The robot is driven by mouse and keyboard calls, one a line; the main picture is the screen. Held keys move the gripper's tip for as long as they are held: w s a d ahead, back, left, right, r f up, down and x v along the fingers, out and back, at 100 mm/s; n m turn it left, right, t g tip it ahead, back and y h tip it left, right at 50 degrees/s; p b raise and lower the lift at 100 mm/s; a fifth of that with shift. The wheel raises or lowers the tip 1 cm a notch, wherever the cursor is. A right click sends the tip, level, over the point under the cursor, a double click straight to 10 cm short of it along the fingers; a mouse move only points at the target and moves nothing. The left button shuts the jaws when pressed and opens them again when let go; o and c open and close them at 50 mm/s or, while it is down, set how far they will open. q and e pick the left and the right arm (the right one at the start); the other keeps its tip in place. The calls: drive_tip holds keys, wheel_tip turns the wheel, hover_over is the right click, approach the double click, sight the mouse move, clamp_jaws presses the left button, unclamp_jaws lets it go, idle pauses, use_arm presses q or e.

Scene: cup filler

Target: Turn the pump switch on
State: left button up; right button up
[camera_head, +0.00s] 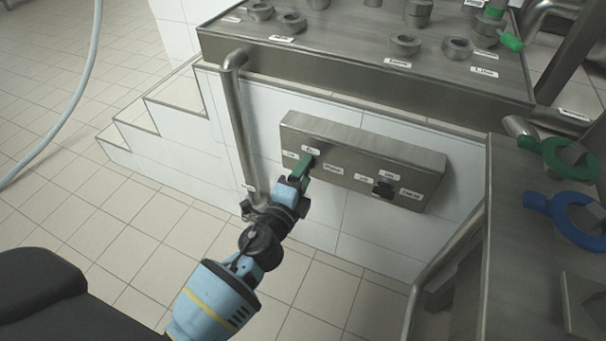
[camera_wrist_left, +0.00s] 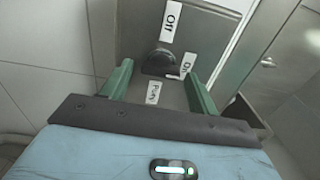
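A metal control box (camera_head: 362,160) is fixed to the white tiled wall in the head view, with small labels on its face. The pump switch is a dark round knob (camera_wrist_left: 158,62) in the left wrist view, between labels reading "Off", "On" and "Pump". I cannot tell which label the knob points to. My left gripper (camera_head: 302,166) is at the left part of the box and hides the knob there. In the left wrist view its two green fingers (camera_wrist_left: 157,72) are apart, one on each side of the knob, with gaps visible. My right gripper is not in view.
A second, black switch (camera_head: 383,189) sits on the right part of the box. A vertical metal pipe (camera_head: 243,130) stands just left of the box. A steel counter (camera_head: 340,55) overhangs above. A steel frame (camera_head: 440,255) stands at the right, and tiled floor lies below.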

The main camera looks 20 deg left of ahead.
use_arm(q)
drive_tip(key=shift+o, duration=0.3)
drive_tip(key=s, duration=0.7)
drive_tip(key=shift+s+a, duration=0.15)
drive_tip(key=shift+s, duration=0.25)
